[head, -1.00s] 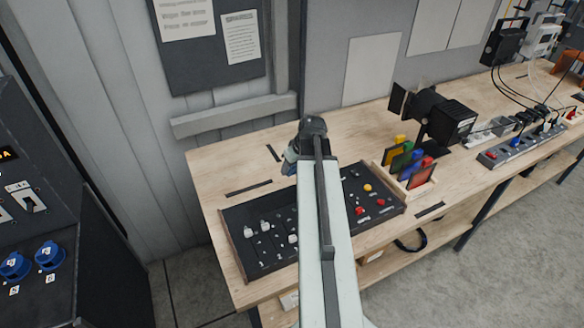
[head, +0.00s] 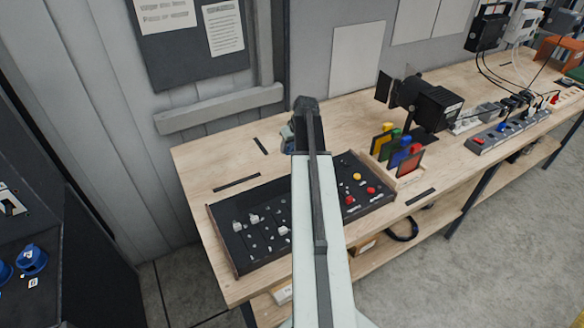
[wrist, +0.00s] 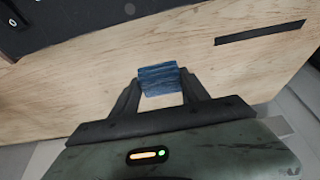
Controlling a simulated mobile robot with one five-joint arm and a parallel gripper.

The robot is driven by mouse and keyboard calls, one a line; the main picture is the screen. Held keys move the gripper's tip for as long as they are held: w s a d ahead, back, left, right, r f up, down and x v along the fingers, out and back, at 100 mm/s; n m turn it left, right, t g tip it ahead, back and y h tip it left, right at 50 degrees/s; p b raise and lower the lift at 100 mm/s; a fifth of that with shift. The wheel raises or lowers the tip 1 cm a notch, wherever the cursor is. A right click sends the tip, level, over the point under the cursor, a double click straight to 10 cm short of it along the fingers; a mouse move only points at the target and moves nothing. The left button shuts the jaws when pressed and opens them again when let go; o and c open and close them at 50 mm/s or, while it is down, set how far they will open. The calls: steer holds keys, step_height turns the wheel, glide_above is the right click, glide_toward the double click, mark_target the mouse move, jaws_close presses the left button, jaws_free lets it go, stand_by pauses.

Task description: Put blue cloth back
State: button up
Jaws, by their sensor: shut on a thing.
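The blue cloth (wrist: 159,79) is a small folded blue piece in the wrist view. My gripper (wrist: 160,88) is shut on it, with one dark finger on each side. Pale wooden bench top (wrist: 80,90) shows behind the cloth; I cannot tell how high the cloth is above it.
A black control panel (head: 252,238) with knobs and buttons lies on the bench (head: 215,160) below my arm. A rack of coloured plates (head: 398,155) and a black lamp (head: 432,108) stand to its right. Black strips (head: 237,184) mark the bench. The back-left bench area is fairly clear.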

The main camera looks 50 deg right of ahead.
mark_target(290, 167)
step_height(290, 167, down, 9)
steer(key=b, duration=0.7)
steer(key=shift+b, duration=0.35)
steer(key=shift+r, duration=0.2)
steer(key=shift+f, duration=0.2)
steer(key=o, duration=1.2)
steer(key=shift+r, duration=0.1)
steer(key=shift+s+r+p, duration=0.1)
steer(key=shift+r+p, duration=0.45)
steer(key=shift+p, duration=0.15)
steer(key=p+v, duration=1)
steer(key=v, duration=0.1)
steer(key=shift+r, duration=0.15)
